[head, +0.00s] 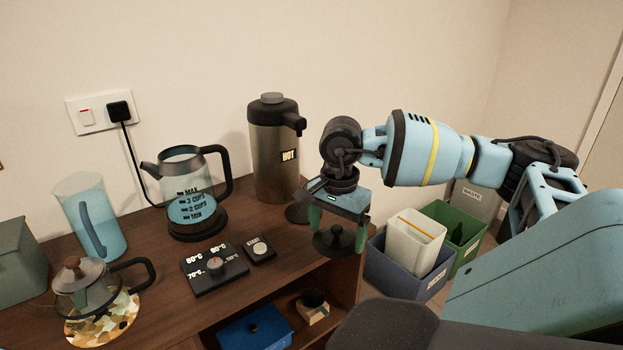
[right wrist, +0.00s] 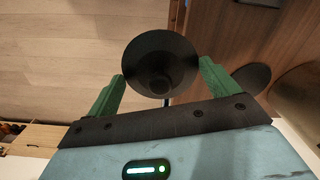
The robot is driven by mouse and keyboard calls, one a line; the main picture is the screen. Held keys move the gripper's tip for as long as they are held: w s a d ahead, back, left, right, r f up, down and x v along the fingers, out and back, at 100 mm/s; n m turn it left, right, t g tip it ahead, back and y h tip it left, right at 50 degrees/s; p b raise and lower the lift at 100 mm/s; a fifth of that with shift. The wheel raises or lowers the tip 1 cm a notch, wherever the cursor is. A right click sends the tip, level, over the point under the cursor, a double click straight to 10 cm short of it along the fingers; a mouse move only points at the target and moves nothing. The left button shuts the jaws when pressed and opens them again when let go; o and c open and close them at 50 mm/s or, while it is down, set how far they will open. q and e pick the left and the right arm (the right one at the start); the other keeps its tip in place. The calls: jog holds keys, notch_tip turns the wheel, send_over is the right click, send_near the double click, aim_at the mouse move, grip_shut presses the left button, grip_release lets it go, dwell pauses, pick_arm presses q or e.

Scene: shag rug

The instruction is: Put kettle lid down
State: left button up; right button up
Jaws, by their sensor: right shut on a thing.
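The kettle lid (head: 334,243) is a dark round disc with a knob, held up in the air near the counter's right end. My right gripper (head: 338,228) has green fingers and is shut on the lid; the lid also shows between the fingers in the right wrist view (right wrist: 160,62). The glass kettle (head: 187,190) stands on its black base at the back of the counter, with water inside, a black handle and an uncovered top. It is left of my right gripper and apart from it. My left gripper is not in view.
The wooden counter (head: 150,225) has a steel hot-water dispenser (head: 275,150), a temperature dial (head: 214,266), a small start switch (head: 260,250), a blue jug (head: 92,220) and a glass teapot (head: 88,292). Bins (head: 412,245) stand right of it. Bare counter lies around the dial.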

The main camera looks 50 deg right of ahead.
jog(key=w+a+f+n, duration=0.1)
jog(key=w+a+n, duration=0.2)
jog(key=a+n, duration=0.6)
jog(key=w+a+f+n, duration=0.1)
jog(key=w+a+n, duration=0.3)
jog(key=a+n, duration=0.5)
jog(key=a, duration=0.8)
jog(key=shift+w+f, duration=0.25)
jog(key=shift+a, duration=0.1)
